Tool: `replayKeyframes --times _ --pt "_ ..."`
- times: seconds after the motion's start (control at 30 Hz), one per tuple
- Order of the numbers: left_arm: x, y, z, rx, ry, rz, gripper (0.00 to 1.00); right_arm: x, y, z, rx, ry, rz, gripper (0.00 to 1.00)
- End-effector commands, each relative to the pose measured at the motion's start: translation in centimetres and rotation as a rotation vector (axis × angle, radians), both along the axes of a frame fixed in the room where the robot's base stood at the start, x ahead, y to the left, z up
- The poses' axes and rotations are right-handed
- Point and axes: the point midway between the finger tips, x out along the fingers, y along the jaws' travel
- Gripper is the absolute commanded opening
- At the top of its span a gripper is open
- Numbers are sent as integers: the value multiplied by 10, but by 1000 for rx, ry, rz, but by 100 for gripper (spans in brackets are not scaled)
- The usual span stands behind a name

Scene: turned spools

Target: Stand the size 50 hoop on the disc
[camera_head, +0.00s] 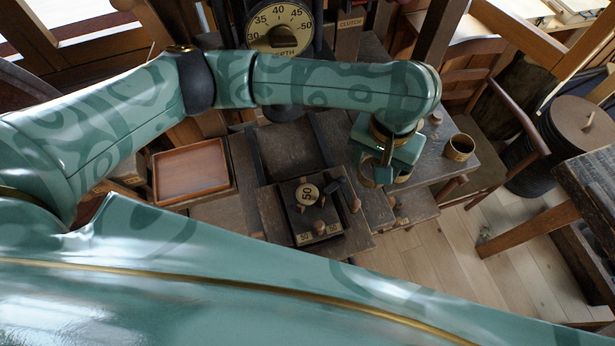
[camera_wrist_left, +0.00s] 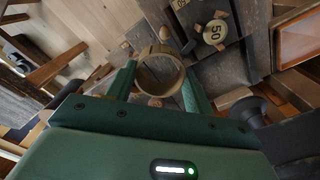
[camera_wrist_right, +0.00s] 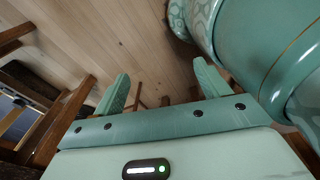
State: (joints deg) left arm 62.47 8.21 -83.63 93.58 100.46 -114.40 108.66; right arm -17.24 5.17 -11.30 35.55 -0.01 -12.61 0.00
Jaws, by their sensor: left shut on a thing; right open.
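My left gripper (camera_head: 386,166) is shut on a brownish-gold hoop, to the right of the disc and apart from it. In the left wrist view the hoop (camera_wrist_left: 158,51) sits between both fingers of the left gripper (camera_wrist_left: 160,83), with its opening facing the camera; its size mark is not readable. The round, pale disc (camera_head: 307,194) marked 50 lies on a dark square holder; it also shows in the left wrist view (camera_wrist_left: 215,32). My right gripper (camera_wrist_right: 160,85) is open and empty, with only floor between its fingers.
A second, cup-like ring (camera_head: 459,149) stands on the bench at the right. Wooden pegs surround the disc. A reddish-brown tray (camera_head: 190,172) lies at the left, and a numbered dial (camera_head: 279,25) stands at the back. A chair and a dark drum (camera_head: 580,125) are farther right.

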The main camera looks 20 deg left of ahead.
Motion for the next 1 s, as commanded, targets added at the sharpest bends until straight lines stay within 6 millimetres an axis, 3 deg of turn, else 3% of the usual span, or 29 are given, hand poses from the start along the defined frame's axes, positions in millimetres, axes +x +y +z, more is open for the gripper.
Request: replayKeyframes --times 0.07,0.17,0.47,0.6,1.0 --pt "4 -11 2 3 0 7 32 0 0 11 -1 0 0 75" --pt "8 -5 -10 3 1 19 32 0 1 9 1 -1 0 75" --pt "-6 75 -49 3 4 24 32 0 12 2 15 1 -2 75" --pt "-11 100 -79 3 3 23 32 -1 15 -8 19 1 -2 75" --pt "-16 126 -116 1 2 20 32 -1 9 -21 11 2 0 75"
